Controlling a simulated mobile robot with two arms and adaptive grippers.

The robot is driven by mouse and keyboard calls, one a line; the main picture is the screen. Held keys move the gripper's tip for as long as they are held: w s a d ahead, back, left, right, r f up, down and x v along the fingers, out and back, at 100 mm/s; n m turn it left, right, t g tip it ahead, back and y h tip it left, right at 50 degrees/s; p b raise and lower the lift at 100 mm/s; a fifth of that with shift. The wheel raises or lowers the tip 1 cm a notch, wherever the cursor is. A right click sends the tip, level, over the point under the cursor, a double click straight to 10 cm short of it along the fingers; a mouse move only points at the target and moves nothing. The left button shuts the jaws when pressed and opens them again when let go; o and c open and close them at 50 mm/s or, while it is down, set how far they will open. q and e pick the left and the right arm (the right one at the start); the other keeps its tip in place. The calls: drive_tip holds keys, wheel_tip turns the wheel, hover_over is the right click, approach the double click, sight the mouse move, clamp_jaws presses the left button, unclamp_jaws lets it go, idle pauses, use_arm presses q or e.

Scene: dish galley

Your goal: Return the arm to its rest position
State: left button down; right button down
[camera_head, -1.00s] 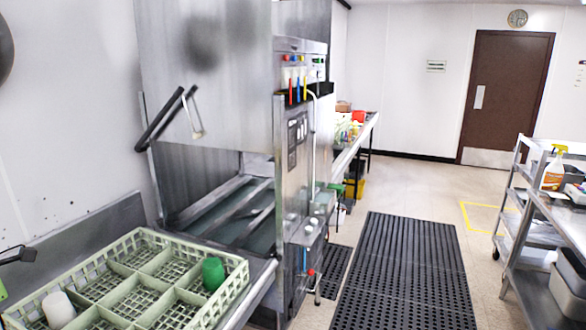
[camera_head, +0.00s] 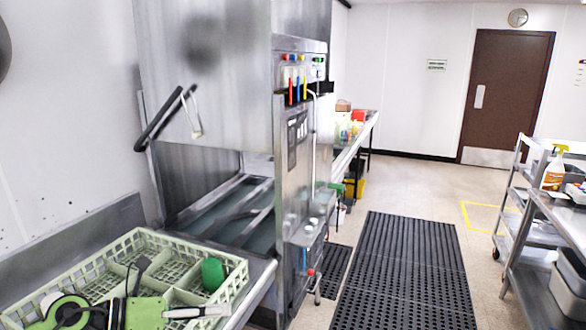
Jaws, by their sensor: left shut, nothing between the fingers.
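My left arm reaches in at the bottom left, with green and black parts over the front of the pale green dish rack (camera_head: 240,272). Its gripper (camera_head: 142,264) is dark and small in the picture, above the rack's middle compartments. It is shut with nothing in it. A green cup (camera_head: 212,274) sits in the rack's right compartment, to the right of the gripper and apart from it. A white cup (camera_head: 48,300) at the rack's left is partly hidden by my arm. My right gripper is not in view.
The dishwasher (camera_head: 235,80) stands behind the rack, its hood raised. A metal cart (camera_head: 530,235) with a spray bottle (camera_head: 554,170) and bins stands at the right. A black floor mat (camera_head: 405,270) lies in the clear aisle. A brown door (camera_head: 506,95) is at the back.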

use_arm(q)
wheel_tip(320, 180, up, 7)
drive_tip(key=w+n+t+y, duration=0.2)
drive_tip(key=n+t, duration=0.9)
drive_tip(key=n, duration=0.5)
drive_tip(key=s+a+f+n+g+y, duration=0.1)
drive_tip(key=s+a+f+n+y, duration=0.25)
drive_tip(key=f+n+y, duration=0.35)
drive_tip(key=s+a+f+n+g+y, duration=0.2)
drive_tip(key=a+f+n+y, duration=0.3)
drive_tip(key=f+n, duration=0.35)
drive_tip(key=s+d+f+n+g+h, duration=0.1)
drive_tip(key=s+f+n+g, duration=0.35)
drive_tip(key=s, duration=0.75)
drive_tip(key=s+d+f+n+g, duration=0.2)
drive_tip(key=s+f+g, duration=0.4)
drive_tip(key=s+f, duration=0.5)
drive_tip(key=s+f+g+b, duration=0.1)
drive_tip(key=s+f+b, duration=0.15)
drive_tip(key=f, duration=1.35)
drive_tip(key=s+f+g+b, duration=0.1)
drive_tip(key=s+f+b, duration=0.15)
drive_tip(key=f, duration=1.35)
drive_tip(key=s+a+f+b, duration=0.2)
drive_tip(key=s+f+b, duration=0.3)
drive_tip(key=s+f, duration=1.1)
wheel_tip(320, 180, down, 4)
drive_tip(key=shift+a+f+g, duration=0.1)
drive_tip(key=shift+a+g, duration=0.3)
drive_tip(key=shift+g, duration=0.05)
